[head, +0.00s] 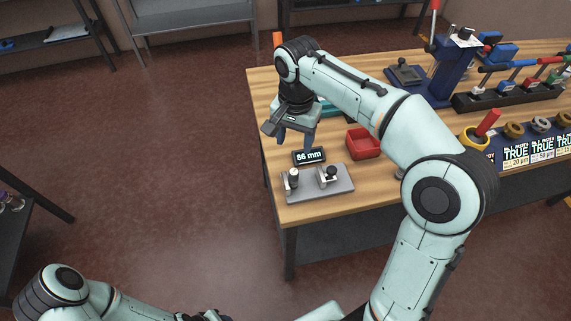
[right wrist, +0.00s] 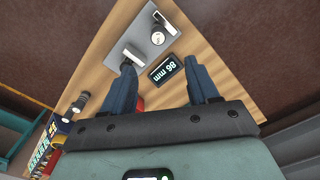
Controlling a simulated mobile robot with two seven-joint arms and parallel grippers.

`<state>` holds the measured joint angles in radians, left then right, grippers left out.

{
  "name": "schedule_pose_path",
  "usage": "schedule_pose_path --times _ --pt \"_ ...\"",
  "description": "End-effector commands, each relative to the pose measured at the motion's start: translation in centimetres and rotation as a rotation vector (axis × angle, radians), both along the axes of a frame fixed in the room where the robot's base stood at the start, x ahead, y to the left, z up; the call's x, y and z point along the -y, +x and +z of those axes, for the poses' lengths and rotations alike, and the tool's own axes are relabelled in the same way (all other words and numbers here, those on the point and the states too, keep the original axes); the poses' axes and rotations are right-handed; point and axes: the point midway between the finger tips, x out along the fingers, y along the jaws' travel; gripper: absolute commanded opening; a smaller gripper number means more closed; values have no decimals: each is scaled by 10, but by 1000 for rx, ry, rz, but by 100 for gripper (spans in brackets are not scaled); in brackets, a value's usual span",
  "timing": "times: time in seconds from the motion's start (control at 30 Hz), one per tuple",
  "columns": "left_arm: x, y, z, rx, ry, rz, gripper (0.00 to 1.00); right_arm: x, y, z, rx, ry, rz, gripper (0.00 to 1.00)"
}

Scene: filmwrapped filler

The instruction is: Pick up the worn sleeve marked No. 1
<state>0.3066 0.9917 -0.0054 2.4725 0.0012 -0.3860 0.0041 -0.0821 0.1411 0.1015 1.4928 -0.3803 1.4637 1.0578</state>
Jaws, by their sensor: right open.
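No mark reading No. 1 can be read in either view, so I cannot tell which thing is the worn sleeve. A grey plate (head: 345,188) at the table's near left corner bears two small metal stands with dark round parts, one at the left (head: 293,179) and one at the right (head: 329,174). The plate also shows in the right wrist view (right wrist: 135,22). My right gripper (head: 295,141) is open and empty above the table, behind the plate. Its two blue fingers (right wrist: 158,68) show apart in the right wrist view. My left arm enters at the lower left; its gripper is out of view.
A display reading 86 mm (head: 309,156) lies just behind the plate. A red bin (head: 363,144) stands to its right. A blue press (head: 437,70), a black rack of coloured handles (head: 511,92) and a labelled ring rack (head: 533,147) fill the table's right side.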

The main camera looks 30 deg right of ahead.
Motion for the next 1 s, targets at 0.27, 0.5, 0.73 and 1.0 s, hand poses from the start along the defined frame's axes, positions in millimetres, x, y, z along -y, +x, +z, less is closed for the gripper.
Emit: schedule_pose_path --times 0.27,0.5,0.73,1.0 --pt "0 -14 -15 -17 0 1 43 0 -2 -55 -9 0 0 59" --pt "0 -16 -19 -19 0 1 43 0 -1 -79 -4 0 0 59" --pt "0 -17 -19 -19 0 1 43 0 1 -105 -7 -1 1 59" --pt "0 -18 -22 -21 0 0 43 0 1 -132 -4 0 1 59"
